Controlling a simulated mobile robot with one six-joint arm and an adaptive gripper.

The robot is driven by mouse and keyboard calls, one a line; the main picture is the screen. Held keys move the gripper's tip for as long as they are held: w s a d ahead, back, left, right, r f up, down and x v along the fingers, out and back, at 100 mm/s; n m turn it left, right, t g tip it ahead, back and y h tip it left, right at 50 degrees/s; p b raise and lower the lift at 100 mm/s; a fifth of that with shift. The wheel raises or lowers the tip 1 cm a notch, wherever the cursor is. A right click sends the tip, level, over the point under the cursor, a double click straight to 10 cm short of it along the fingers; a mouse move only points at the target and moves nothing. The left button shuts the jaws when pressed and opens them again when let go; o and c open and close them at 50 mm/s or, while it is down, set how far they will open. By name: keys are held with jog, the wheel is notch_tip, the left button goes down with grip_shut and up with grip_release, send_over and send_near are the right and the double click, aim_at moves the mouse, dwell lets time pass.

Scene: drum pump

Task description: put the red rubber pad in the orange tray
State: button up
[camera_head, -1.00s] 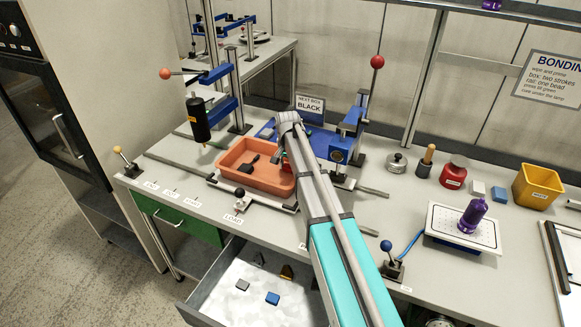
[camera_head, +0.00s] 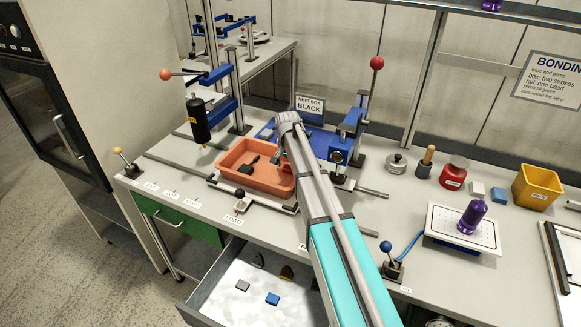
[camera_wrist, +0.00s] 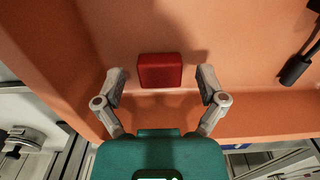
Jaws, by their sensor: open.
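The red rubber pad (camera_wrist: 160,70) lies inside the orange tray, close to one of its walls, in the wrist view. In the head view only a small red part of the pad (camera_head: 287,168) shows beside my arm. The orange tray (camera_head: 232,182) stands on the bench; its orange floor and wall (camera_wrist: 260,112) fill much of the wrist view. My gripper (camera_wrist: 160,78) is open, with one finger on each side of the pad and a gap to each. In the head view my arm hides part of the tray's right end.
A black tool (camera_head: 246,167) lies in the tray; its dark end shows in the wrist view (camera_wrist: 295,69). A black cylinder (camera_head: 198,118) hangs left of the tray. A lever with a black knob (camera_head: 239,194) stands in front. An open drawer (camera_head: 232,300) holds several small blocks.

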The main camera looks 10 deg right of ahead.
aim_at(288, 169)
notch_tip(288, 169, up, 12)
jog(key=p, duration=1.1)
jog(key=shift+f, duration=0.1)
dwell(0.5)
jog(key=s+n, duration=0.7)
jog(key=s, duration=2.2)
jog(key=shift+d, duration=0.2)
